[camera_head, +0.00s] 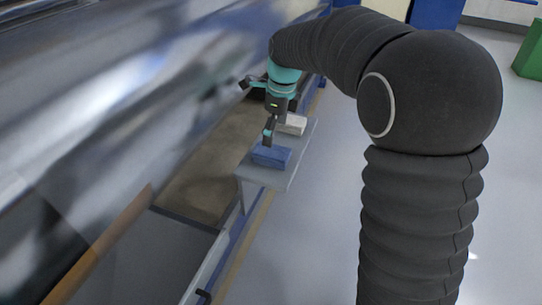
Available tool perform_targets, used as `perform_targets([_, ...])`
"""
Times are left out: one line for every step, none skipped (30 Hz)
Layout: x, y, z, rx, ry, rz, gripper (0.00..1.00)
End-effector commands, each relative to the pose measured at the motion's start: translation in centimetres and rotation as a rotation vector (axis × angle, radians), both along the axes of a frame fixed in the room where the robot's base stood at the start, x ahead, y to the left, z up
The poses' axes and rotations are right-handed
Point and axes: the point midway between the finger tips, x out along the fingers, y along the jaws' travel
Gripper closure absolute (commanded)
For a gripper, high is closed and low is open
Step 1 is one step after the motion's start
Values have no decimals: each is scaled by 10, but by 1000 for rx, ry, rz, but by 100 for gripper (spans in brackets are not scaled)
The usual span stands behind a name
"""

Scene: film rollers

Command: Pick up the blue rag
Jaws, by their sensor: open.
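The blue rag (271,157) is a folded, block-shaped bundle lying near the front end of a small grey shelf (262,175). My gripper (258,112) is open, with a teal and black body. One finger points down just above and behind the blue rag, and the other sticks out to the left. I see nothing held between the fingers. Whether the lower finger touches the rag cannot be told from this view.
A white folded bundle (292,124) lies behind the blue rag on the same shelf. Large shiny metal rollers (130,90) fill the left side, close to my gripper. Open grey floor (325,220) lies right of the shelf. A green box (531,50) stands far right.

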Motion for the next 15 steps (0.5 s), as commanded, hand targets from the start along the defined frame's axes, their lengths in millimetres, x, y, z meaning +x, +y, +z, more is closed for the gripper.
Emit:
perform_targets([0,1,-8,0,2,0,3])
perform_targets([0,1,-10,-1,2,1,3])
perform_targets([0,1,-13,0,2,1,3])
perform_targets([0,2,-14,-1,1,1,3])
perform_targets([0,2,-15,0,0,1,3])
perform_targets([0,2,-17,0,0,1,3])
perform_targets([0,2,-18,0,0,1,3])
perform_targets([0,2,-20,-1,1,1,3])
perform_targets([0,2,-24,-1,1,1,3])
perform_targets([-1,3,-28,0,2,1,3])
perform_targets([-1,3,-33,-1,2,1,3])
perform_targets([-2,4,-39,-1,2,1,3])
perform_targets([-2,4,-43,-1,2,1,3])
perform_targets([-2,5,-48,0,2,1,3])
perform_targets([-2,5,-53,-1,2,1,3])
